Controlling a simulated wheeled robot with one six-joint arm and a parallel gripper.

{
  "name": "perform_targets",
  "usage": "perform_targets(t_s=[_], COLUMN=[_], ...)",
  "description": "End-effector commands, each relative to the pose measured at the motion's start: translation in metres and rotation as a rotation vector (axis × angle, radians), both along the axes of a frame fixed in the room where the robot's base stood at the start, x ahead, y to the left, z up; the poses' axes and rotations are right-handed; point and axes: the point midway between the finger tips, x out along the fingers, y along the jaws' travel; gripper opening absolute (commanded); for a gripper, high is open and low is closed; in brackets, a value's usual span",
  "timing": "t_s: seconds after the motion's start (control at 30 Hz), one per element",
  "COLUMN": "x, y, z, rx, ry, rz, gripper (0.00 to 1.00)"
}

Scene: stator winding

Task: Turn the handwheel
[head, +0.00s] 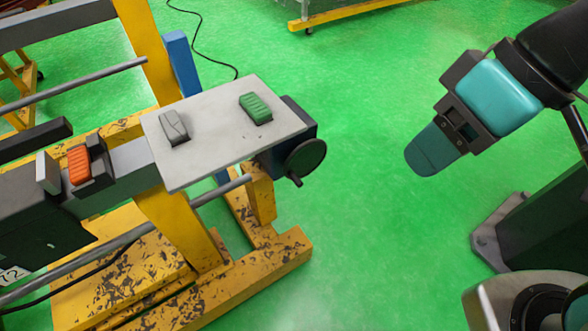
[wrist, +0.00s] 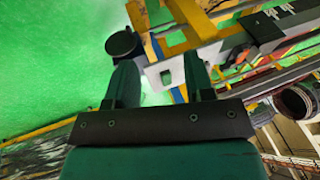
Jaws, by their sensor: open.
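The handwheel (head: 307,156) is a dark round disc with a small handle on its rim. It sits at the right end of the yellow machine, beside a grey plate. In the wrist view the handwheel (wrist: 121,43) shows at the upper left, beyond the left finger. My gripper (head: 428,158) is teal and stands to the right of the handwheel, clearly apart from it. In the wrist view my gripper (wrist: 160,78) has its two fingers spread with nothing between them.
The grey plate (head: 215,145) carries a green block (head: 256,108) and a grey block (head: 173,128). An orange block (head: 79,165) sits on the machine at left. The yellow frame (head: 270,255) is below. Green floor (head: 350,90) lies open between my gripper and the machine.

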Motion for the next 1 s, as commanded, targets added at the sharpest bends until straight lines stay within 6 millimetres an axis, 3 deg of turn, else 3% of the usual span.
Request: perform_targets(t_s=[0.03, 0.3, 0.6, 1.0], x=[0.004, 0.039, 0.077, 0.115], y=[0.000, 0.019, 0.034, 0.047], z=[-0.029, -0.134, -0.235, -0.353], rx=[0.009, 0.105, 0.218, 0.372], ry=[-0.019, -0.215, -0.451, -0.771], rz=[-0.010, -0.069, -0.138, -0.207], gripper=[0.48, 0.48, 0.48, 0.48])
